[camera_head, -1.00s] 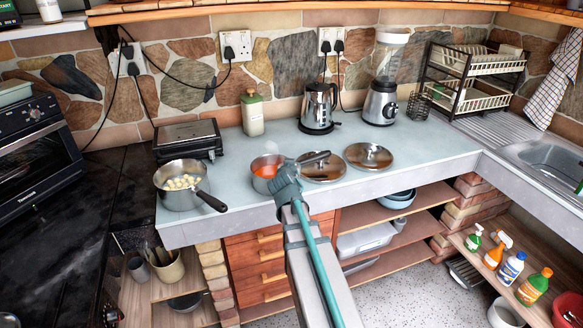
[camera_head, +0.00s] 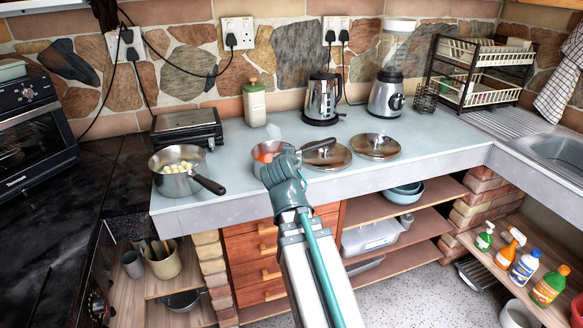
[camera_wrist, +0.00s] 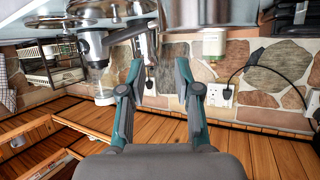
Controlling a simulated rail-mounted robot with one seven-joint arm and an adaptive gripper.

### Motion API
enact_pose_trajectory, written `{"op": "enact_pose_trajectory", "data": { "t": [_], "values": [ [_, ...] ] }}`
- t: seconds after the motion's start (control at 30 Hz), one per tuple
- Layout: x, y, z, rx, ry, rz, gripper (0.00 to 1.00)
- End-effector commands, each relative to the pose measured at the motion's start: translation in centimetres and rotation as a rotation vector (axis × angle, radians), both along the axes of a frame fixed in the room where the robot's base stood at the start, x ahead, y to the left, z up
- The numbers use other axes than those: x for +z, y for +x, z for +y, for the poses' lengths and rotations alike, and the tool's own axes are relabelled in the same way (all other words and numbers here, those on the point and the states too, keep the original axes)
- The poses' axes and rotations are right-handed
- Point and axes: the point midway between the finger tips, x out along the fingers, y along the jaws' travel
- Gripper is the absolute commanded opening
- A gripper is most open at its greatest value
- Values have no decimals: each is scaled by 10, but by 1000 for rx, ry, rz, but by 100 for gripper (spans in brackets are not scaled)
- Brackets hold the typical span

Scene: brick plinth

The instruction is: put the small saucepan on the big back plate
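The small saucepan (camera_head: 266,149), steel with orange-red contents, stands on the pale worktop, with light steam above it. Its dark handle (camera_head: 318,145) points right over a lid. My gripper (camera_head: 281,165) is in front of the saucepan in the head view and hides part of it. In the wrist view my gripper (camera_wrist: 160,76) has its fingers apart, with nothing seen held between them. The black hob (camera_head: 75,205) is at the left; its separate plates, including the big back one, cannot be made out.
A larger saucepan (camera_head: 180,182) with pale pieces stands left of the small one, handle toward the front. Two lids (camera_head: 327,156) (camera_head: 376,146) lie to the right. A grill (camera_head: 187,130), bottle (camera_head: 254,104), kettle (camera_head: 321,101) and blender (camera_head: 386,97) stand behind.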

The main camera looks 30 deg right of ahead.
Motion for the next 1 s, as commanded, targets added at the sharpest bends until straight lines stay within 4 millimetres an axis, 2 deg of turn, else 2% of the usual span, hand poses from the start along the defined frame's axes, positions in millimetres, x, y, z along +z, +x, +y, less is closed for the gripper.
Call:
{"op": "enact_pose_trajectory", "data": {
  "t": [0.33, 0.47, 0.57, 0.77, 0.87, 1.0],
  "values": [
    [0, -5, 4, 4, 2, 4, 33],
    [-20, -2, 7, 13, 10, 42, 33],
    [-55, 0, 13, 28, 26, 109, 33],
    [-158, -3, 34, 77, 75, 310, 33],
    [-212, -12, 46, 105, 100, 417, 33],
    [-286, -34, 65, 146, 137, 572, 33]
  ]
}}
